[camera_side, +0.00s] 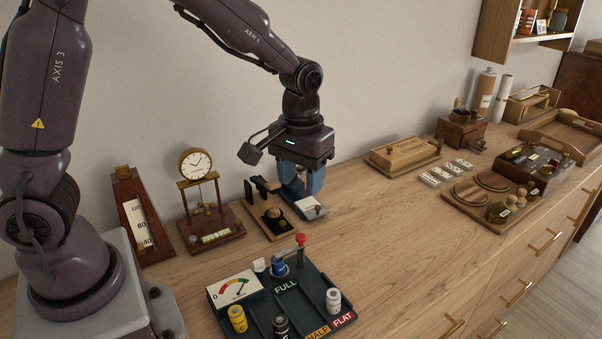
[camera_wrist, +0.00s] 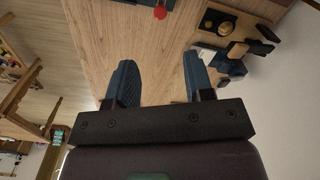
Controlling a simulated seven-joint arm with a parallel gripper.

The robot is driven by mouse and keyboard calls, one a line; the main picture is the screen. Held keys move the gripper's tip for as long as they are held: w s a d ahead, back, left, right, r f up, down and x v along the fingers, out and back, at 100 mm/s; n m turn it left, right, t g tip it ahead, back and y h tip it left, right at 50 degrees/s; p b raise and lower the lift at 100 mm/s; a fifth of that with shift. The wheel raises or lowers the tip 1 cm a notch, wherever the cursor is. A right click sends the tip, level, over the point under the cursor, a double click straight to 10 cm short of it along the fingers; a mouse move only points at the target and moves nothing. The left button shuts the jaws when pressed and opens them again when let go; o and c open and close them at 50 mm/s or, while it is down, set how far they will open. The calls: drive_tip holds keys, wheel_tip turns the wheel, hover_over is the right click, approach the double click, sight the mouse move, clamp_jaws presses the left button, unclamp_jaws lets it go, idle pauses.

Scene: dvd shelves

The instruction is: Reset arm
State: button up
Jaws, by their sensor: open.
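My gripper (camera_side: 301,181) hangs from my arm above the back of the wooden counter, over the right side of a small wooden stand with black uprights and a white block. Its blue fingers are spread with nothing between them. In the wrist view my gripper (camera_wrist: 158,85) shows two separate blue fingers over bare wood (camera_wrist: 140,40). In the side view I cannot tell exactly how far the fingertips are from the small stand (camera_side: 270,222).
A clock (camera_side: 197,165) and a metronome (camera_side: 143,215) stand left of my gripper. A dark tray (camera_side: 300,310) with a gauge (camera_side: 236,288), batteries and a red-topped lever lies in front. Wooden boxes and boards (camera_side: 402,155) stand to the right. The counter (camera_side: 380,240) between is clear.

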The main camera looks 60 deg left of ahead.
drive_tip(key=shift+r, duration=0.2)
drive_tip(key=s+r+m+t, duration=0.4)
drive_tip(key=s+r, duration=0.9)
drive_tip(key=s, duration=0.4)
drive_tip(key=shift+a+r+m+t, duration=0.3)
drive_tip(key=shift+a+t, duration=0.1)
drive_tip(key=shift+t, duration=0.4)
